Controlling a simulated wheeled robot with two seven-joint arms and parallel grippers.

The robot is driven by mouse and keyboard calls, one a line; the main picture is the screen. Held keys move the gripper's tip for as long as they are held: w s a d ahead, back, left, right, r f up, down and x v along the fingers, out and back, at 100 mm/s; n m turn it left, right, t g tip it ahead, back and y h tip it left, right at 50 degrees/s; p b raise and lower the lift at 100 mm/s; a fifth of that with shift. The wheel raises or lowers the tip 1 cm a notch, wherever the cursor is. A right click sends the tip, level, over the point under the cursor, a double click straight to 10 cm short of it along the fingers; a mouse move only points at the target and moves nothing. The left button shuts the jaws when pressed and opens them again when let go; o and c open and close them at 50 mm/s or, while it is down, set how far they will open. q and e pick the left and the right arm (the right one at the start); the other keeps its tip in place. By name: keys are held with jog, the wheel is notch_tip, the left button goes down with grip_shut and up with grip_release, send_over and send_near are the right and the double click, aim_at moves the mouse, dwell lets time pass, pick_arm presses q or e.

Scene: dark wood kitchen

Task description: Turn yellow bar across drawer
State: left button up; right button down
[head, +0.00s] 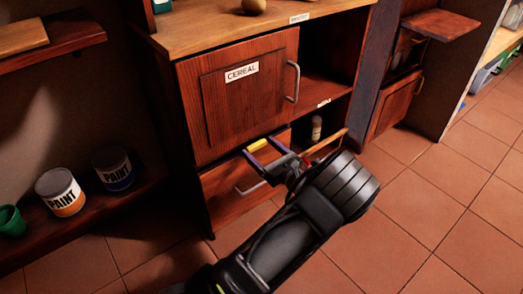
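The yellow bar (257,145) is small and shows at the top of the drawer (222,190), under the cereal cabinet door. How the rest of it lies in the drawer is hidden. My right gripper is not in view.
The door labelled CEREAL (240,90) is shut above the drawer. An open shelf to its right holds a small bottle (316,128). Two paint cans (60,192) and a green cup (11,221) stand on a low left shelf. Tiled floor (430,210) is clear at right.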

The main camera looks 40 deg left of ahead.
pick_arm(q)
jog(key=c, duration=1.1)
jog(key=shift+c, duration=0.2)
jog(key=m+p, duration=0.2)
jog(key=p, duration=0.1)
jog(key=shift+p, duration=0.3)
jog(key=m+p, duration=0.2)
jog(key=m, duration=0.1)
jog(key=shift+f+p, duration=0.1)
jog(key=shift+p, duration=0.2)
jog(key=shift+s+a+f+m+p, duration=0.1)
jog(key=shift+s+f+m+p, duration=0.15)
jog(key=shift+m+p, duration=1.3)
jog(key=shift+s+d+f+m+p, duration=0.15)
jog(key=shift+f+m+p, duration=0.1)
jog(key=shift+m, duration=2.55)
jog(key=shift+s+a+f+m+p, duration=0.2)
jog(key=shift+m+p, duration=0.7)
jog(key=shift+m, duration=1.25)
